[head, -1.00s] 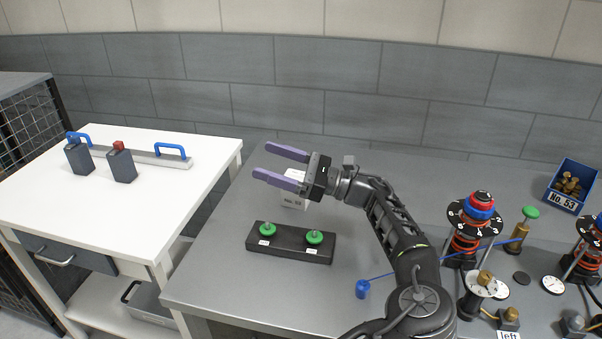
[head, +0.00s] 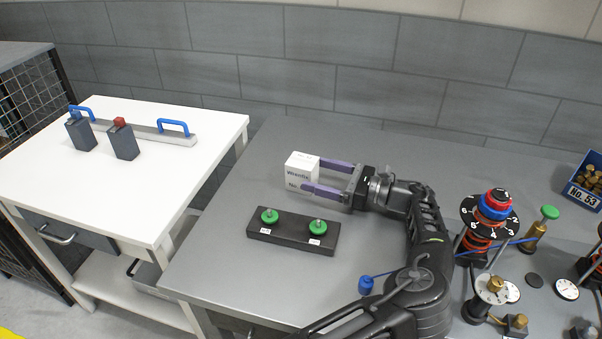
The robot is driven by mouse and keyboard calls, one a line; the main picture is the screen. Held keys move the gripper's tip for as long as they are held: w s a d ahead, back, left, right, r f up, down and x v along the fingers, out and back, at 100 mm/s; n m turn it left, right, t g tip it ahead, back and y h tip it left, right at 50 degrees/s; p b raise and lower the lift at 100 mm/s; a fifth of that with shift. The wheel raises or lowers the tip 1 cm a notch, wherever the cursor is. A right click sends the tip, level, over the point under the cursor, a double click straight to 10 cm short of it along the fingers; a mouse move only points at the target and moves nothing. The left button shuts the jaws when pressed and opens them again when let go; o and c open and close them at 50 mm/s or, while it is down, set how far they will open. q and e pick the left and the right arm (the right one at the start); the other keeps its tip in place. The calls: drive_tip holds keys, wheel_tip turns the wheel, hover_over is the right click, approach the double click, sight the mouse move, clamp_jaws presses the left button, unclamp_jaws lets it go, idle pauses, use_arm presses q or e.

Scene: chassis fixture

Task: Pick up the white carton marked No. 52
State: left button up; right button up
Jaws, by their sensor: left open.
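A white carton (head: 297,168) stands on the grey table, with black print that reads roughly "Wrench" and "No."; its number is hidden behind a finger. My left gripper (head: 327,177) is open, its two purple fingers pointing left at the carton. The far finger's tip is at the carton's right back side and the near finger's tip overlaps its lower front. I cannot tell whether either finger touches it. My right gripper does not show.
A black block with two green knobs (head: 292,233) lies just in front of the carton. A blue cylinder (head: 366,285) and dial posts (head: 489,219) stand to the right, by my arm. A blue bin marked No. 53 (head: 584,196) is at far right. Table left of the carton is clear.

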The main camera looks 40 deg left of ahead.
sight(291, 166)
use_arm(q)
drive_tip(key=shift+p+x, duration=0.4)
drive_tip(key=shift+x, duration=0.85)
drive_tip(key=shift+a, duration=0.1)
drive_tip(key=p+x, duration=0.2)
drive_tip(key=x, duration=0.3)
drive_tip(key=shift+r, duration=0.15)
clamp_jaws()
idle(0.4)
